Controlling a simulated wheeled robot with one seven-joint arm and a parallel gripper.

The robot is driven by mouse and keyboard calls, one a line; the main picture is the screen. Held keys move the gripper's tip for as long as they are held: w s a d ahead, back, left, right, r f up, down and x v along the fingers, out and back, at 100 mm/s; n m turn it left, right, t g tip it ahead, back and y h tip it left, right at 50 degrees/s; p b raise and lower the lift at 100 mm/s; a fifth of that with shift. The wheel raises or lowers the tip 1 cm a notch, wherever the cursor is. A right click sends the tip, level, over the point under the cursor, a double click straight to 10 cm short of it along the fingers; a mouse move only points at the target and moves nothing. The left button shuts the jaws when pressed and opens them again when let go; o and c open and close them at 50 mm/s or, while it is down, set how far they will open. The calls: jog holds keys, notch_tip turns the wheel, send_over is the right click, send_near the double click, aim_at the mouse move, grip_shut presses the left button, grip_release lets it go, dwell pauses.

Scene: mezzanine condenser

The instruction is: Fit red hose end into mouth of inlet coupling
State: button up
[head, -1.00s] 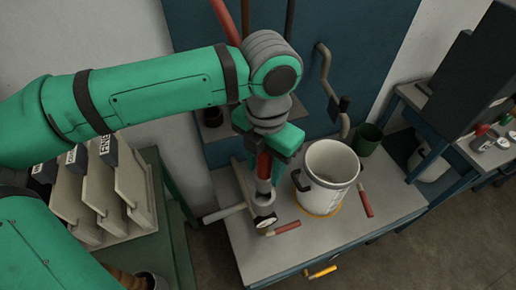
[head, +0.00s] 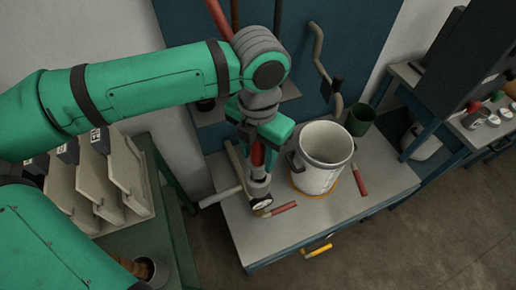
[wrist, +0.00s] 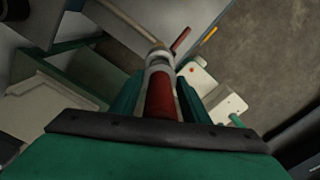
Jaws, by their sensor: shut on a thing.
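My gripper (head: 259,154) is shut on the red hose end (head: 258,155), which points down over the table. In the wrist view the red hose end (wrist: 160,98) runs away between the two green fingers, with a pale collar at its far end. The inlet coupling (head: 259,188) is a grey upright fitting directly below, beside a round gauge (head: 262,203). The hose tip and the coupling line up closely. My gripper and the overlap hide the mouth, so I cannot tell whether the tip is inside it.
A white bucket (head: 321,170) stands close right of the coupling. A grey pipe (head: 221,195) lies to its left. Red-handled tools (head: 280,209) lie on the table (head: 300,230), and a green pot (head: 361,118) stands at the back.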

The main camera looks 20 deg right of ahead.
aim_at(259, 146)
jog(key=shift+f, duration=3.5)
jog(key=o, duration=1.4)
jog(key=shift+c, duration=0.2)
notch_tip(259, 146, up, 11)
jog(key=shift+f, duration=0.1)
jog(key=shift+d, duration=0.1)
